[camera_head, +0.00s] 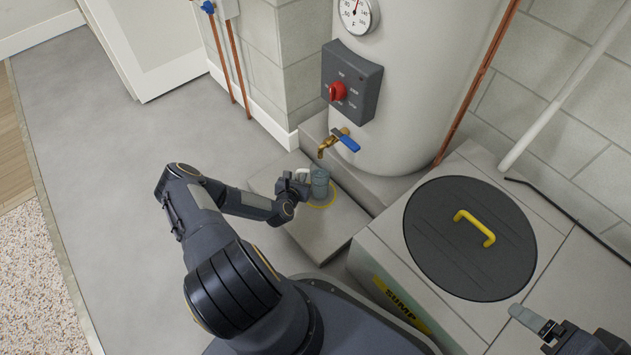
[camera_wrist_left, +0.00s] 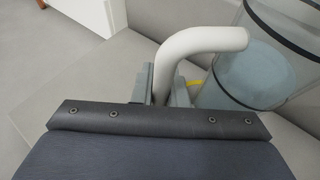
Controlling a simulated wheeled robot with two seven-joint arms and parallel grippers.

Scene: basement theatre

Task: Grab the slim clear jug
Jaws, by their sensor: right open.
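The slim clear jug (camera_head: 320,183) is a bluish see-through cylinder with a thick white handle. It is upright at the yellow ring (camera_head: 331,202) on the low slab below the tap. In the left wrist view the jug (camera_wrist_left: 262,65) is at the upper right, and its white handle (camera_wrist_left: 205,40) bends down between my fingers. My left gripper (camera_head: 296,184) is beside the jug, its fingers (camera_wrist_left: 165,90) close against both sides of the handle; the fingertips are partly hidden. My right gripper (camera_head: 535,322) is open and empty at the lower right.
A brass tap with a blue lever (camera_head: 345,140) juts from the tank (camera_head: 415,80) just above the jug. The sump box with its round dark lid (camera_head: 470,240) and yellow handle stands to the right. The grey floor (camera_head: 110,180) at left is clear.

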